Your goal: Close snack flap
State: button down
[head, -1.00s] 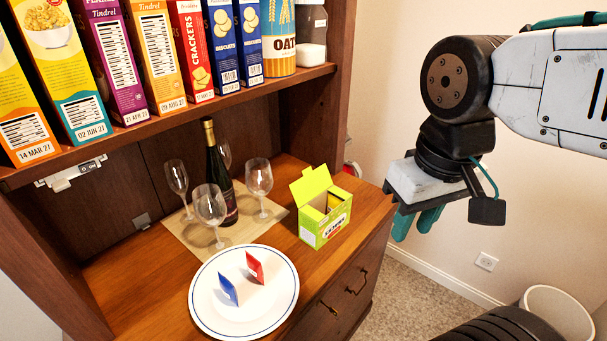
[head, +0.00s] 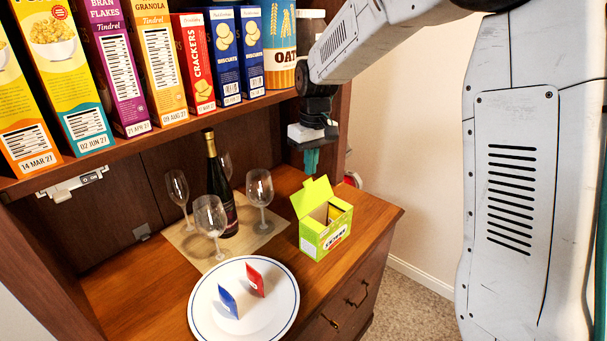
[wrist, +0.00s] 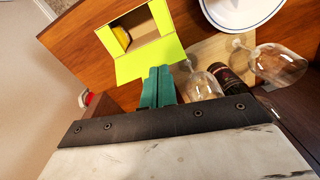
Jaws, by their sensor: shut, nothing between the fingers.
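The snack box (head: 326,230) is a small lime-green carton on the right part of the wooden counter. Its top is open, and a flap (head: 312,196) stands up at its back left. In the wrist view the open box (wrist: 136,42) shows a yellow item inside, with one flap (wrist: 150,63) spread out toward my gripper and another along the right side. My gripper (head: 311,162) is shut and empty, pointing down above and behind the box. In the wrist view its teal fingers (wrist: 159,84) are together, close to the near flap; whether they touch it I cannot tell.
A wine bottle (head: 219,190) and several stemmed glasses (head: 260,190) stand on a mat left of the box. A white plate (head: 244,325) with a red and a blue packet lies in front. Above, a shelf holds cereal boxes (head: 120,70).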

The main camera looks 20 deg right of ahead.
jog(key=w+r+n+t, duration=0.1)
jog(key=w+t, duration=0.1)
jog(key=w, duration=0.5)
jog(key=n, duration=0.1)
send_over(312, 194)
jog(key=w+a, duration=0.1)
jog(key=w, duration=0.2)
notch_tip(312, 194, down, 7)
jog(key=shift+a+f, duration=0.15)
jog(key=shift+f, duration=0.05)
jog(key=shift+s, duration=0.1)
